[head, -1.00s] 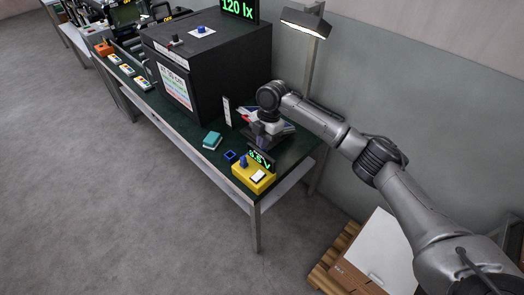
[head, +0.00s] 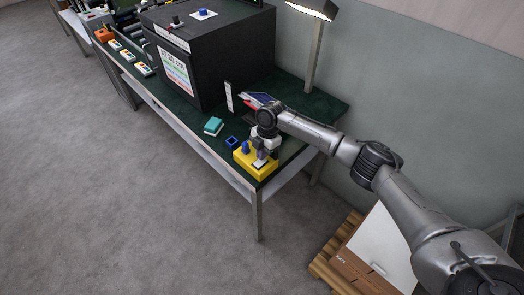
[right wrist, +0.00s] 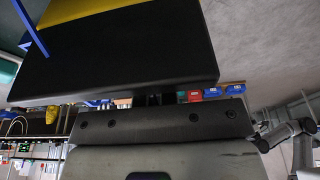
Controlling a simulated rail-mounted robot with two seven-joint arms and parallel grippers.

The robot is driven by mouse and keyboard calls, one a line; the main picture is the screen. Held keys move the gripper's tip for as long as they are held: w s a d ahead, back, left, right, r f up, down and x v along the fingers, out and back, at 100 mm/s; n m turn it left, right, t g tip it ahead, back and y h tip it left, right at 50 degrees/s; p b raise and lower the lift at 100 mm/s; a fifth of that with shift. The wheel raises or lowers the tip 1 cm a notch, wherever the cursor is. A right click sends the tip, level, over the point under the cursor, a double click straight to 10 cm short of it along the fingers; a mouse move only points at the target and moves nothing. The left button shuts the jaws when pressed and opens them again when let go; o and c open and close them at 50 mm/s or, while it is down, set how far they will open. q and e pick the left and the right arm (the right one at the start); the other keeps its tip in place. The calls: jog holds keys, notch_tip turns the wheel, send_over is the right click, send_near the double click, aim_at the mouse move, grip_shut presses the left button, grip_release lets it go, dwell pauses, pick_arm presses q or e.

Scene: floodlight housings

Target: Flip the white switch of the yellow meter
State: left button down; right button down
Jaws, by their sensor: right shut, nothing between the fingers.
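The yellow meter (head: 266,172) stands at the near right corner of the green bench top. Its white switch (head: 259,165) shows only in part, at the tip of my right gripper. My right gripper (head: 262,157) is shut and empty, right over the meter and pointing down. I cannot tell whether it touches the switch. My arm hides the meter's display. In the right wrist view a large dark panel with a yellow edge (right wrist: 95,9), probably the meter, is close in front of the fingers (right wrist: 154,99). My left gripper is not in view.
A blue open box (head: 232,142) and a blue knob (head: 245,147) are beside my gripper. A teal block (head: 213,126) lies further left. A black cabinet (head: 205,65) and a lamp (head: 313,10) stand behind.

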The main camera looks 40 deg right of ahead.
dwell(0.3)
jog(key=shift+d+f+y, duration=0.2)
jog(key=shift+f+y, duration=0.3)
jog(key=shift+f, duration=0.05)
jog(key=shift+s+f, duration=0.1)
jog(key=shift+f, duration=0.15)
jog(key=shift+p, duration=0.3)
jog(key=shift+a+r+p, duration=0.4)
jog(key=shift+p, duration=0.2)
jog(key=shift+a, duration=0.2)
